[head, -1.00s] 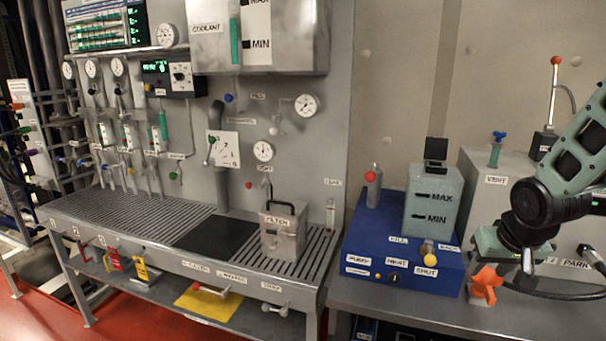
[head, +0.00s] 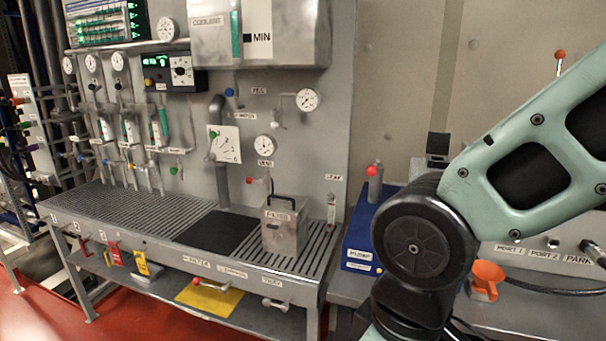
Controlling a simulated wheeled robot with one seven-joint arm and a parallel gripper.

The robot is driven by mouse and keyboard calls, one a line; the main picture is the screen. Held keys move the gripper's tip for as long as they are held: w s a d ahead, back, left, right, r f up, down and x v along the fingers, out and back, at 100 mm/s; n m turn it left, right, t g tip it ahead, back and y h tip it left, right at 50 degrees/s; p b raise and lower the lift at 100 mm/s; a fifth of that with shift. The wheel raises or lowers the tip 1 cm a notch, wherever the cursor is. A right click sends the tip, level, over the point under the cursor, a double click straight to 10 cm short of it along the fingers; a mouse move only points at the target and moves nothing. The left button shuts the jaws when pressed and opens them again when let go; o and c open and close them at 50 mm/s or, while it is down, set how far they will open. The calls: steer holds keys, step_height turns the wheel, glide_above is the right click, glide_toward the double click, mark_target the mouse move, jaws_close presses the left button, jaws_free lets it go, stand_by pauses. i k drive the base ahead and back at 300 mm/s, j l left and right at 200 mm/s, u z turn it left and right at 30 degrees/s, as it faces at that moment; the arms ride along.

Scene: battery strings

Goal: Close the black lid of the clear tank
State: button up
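The black lid (head: 438,146) stands raised, upright, at the back of the clear tank's top. The tank itself, marked MAX and MIN in the earlier frame, is now almost wholly hidden behind my arm. It stands on a blue base box (head: 362,232), of which only the left part shows. My arm's dark round joint is in front of the tank in the picture. My gripper is not visible; the arm runs down out of the bottom of the frame.
A small grey bottle with a red knob (head: 374,183) stands on the blue box, left of the tank. A steel filter box (head: 284,226) stands on the grated bench at left.

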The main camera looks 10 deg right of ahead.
mark_target(438, 143)
steer(key=z, duration=0.75)
